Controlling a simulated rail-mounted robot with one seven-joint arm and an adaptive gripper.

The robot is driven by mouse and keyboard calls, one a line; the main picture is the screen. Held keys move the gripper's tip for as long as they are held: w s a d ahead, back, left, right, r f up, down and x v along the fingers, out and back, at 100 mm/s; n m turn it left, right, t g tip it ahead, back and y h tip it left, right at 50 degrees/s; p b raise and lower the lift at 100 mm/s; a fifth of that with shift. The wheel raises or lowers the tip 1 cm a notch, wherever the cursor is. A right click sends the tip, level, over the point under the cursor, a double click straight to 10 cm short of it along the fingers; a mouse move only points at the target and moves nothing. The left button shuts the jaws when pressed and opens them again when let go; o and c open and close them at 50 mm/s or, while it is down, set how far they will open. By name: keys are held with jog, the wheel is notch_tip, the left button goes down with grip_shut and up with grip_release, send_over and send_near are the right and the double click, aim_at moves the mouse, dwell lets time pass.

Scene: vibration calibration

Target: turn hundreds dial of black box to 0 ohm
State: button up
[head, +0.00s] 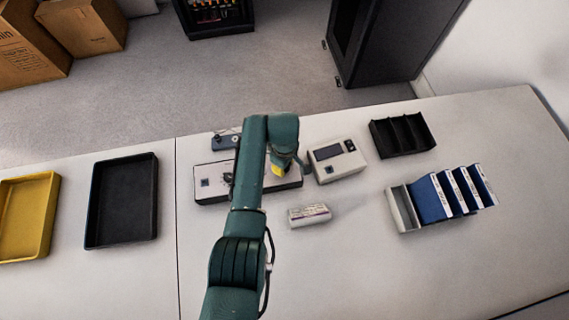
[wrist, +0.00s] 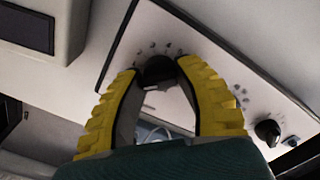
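The black box (head: 212,170), with a pale top face and dark sides, lies on the table under my arm in the head view. My arm hides much of its middle. In the wrist view its pale panel (wrist: 205,62) carries a dark round dial (wrist: 158,70) with small marks around it. My gripper (wrist: 157,68) has its two yellow fingers on either side of this dial, with the tips very close to it. I cannot tell whether they touch it. In the head view a yellow finger of my gripper (head: 278,171) shows over the box's right part. The dial's setting is unreadable.
Another black knob (wrist: 267,131) sits farther right on the panel. A pale device with a dark display (head: 336,160) stands close on the right. A small pale block (head: 309,215) lies in front. Black and yellow trays are left; a black divided tray and blue binders are right.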

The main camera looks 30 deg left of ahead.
jog(key=o, duration=0.4)
notch_tip(320, 180, up, 12)
dwell(0.3)
dwell(0.4)
